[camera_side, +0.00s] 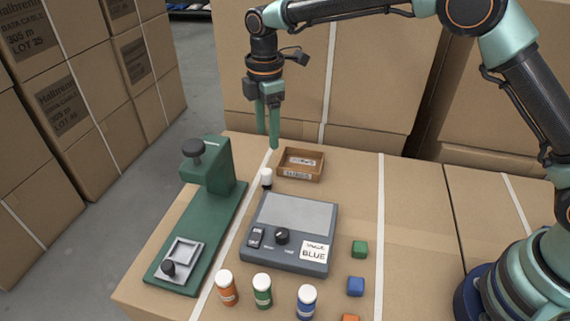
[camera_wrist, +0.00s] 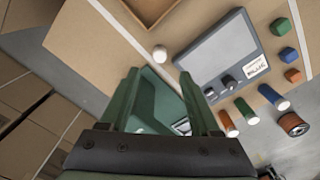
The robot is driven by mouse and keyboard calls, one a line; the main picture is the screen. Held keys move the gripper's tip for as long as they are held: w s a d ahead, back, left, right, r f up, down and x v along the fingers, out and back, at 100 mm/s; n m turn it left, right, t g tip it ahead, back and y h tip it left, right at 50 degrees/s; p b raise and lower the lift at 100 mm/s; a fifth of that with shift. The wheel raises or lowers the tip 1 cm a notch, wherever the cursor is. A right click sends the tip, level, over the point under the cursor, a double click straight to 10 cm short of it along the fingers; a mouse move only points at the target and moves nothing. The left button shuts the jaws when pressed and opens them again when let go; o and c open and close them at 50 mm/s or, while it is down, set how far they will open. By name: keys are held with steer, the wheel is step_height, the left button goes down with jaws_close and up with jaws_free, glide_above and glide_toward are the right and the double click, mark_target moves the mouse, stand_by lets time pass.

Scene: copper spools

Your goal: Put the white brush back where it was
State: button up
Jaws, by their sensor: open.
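A small upright white-topped piece (camera_side: 266,176) with a dark lower part stands between the grey scale and the wooden tray. It may be the white brush, but I cannot make out bristles. It also shows as a round white top in the wrist view (camera_wrist: 160,54). My gripper (camera_side: 268,139) is open and empty, pointing down above the far edge of the boxes, behind the white-topped piece and left of the wooden tray (camera_side: 318,166). In the wrist view my gripper's fingers (camera_wrist: 159,74) are spread, with nothing between them.
A green press (camera_side: 221,171) stands at left. The grey scale (camera_side: 297,215) bears a card (camera_side: 314,251) reading BLUE. White-topped orange (camera_side: 227,291), green (camera_side: 263,293) and blue (camera_side: 306,304) containers stand in front. Green (camera_side: 359,249), blue (camera_side: 355,286) and orange (camera_side: 350,318) blocks lie at right.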

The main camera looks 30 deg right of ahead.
steer(key=s+d+r+m+t, duration=0.3)
steer(key=s+d+r+m, duration=0.5)
steer(key=d+r, duration=0.35)
steer(key=s+d+m+t, duration=0.1)
steer(key=s+d+m, duration=0.2)
steer(key=s, duration=0.3)
steer(key=s+d+m+t, duration=0.1)
steer(key=s+d+m, duration=0.3)
steer(key=s+m, duration=0.2)
steer(key=shift+s+d+f+m, duration=0.3)
steer(key=shift+s+f, duration=0.1)
steer(key=shift+s, duration=0.35)
